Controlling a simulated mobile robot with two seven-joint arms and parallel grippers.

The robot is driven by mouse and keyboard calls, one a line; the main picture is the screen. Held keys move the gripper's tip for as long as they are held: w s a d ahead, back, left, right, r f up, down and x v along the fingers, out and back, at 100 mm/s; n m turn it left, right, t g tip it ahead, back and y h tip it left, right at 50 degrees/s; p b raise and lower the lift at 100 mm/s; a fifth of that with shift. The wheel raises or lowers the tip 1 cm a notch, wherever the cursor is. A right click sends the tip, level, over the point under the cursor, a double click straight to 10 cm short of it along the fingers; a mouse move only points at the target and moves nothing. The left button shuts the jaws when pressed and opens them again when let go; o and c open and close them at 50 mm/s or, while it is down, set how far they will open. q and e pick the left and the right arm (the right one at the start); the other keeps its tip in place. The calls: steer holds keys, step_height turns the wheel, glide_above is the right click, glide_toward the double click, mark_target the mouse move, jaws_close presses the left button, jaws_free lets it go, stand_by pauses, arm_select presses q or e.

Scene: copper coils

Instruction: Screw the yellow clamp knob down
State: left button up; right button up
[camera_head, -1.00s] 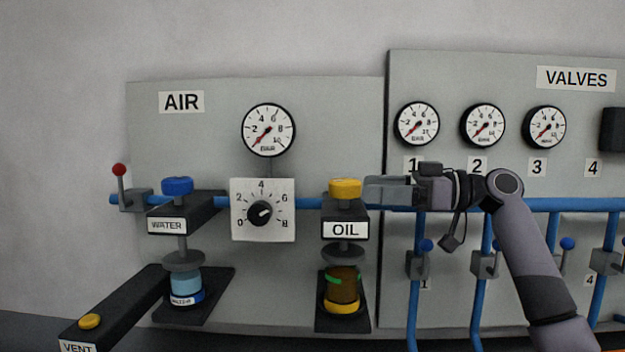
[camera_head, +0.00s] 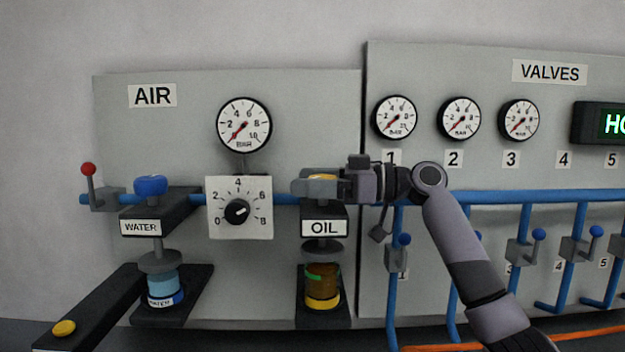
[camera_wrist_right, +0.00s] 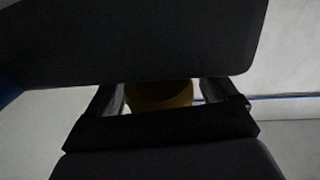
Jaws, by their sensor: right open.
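The yellow clamp knob (camera_head: 322,177) sits on top of the OIL clamp's dark arm (camera_head: 325,212). In the head view my right gripper (camera_head: 318,187) covers most of the knob, and only a yellow strip shows above the fingers. My right gripper is open, with its fingers level and pointing left. In the right wrist view the knob (camera_wrist_right: 160,95) shows dark yellow between the two fingers, with a light gap at each side. Below the clamp stands the amber oil jar (camera_head: 322,280), with a grey pressing disc just above it. My left gripper is not in view.
To the left are the dial plate (camera_head: 240,208) and the WATER clamp with a blue knob (camera_head: 151,186). A blue pipe (camera_head: 480,197) runs behind, with several valve levers on the right. An orange hose (camera_head: 590,332) lies at the lower right.

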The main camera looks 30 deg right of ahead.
steer(key=c, duration=1)
steer(key=shift+o, duration=0.2)
steer(key=shift+t+h, duration=0.3)
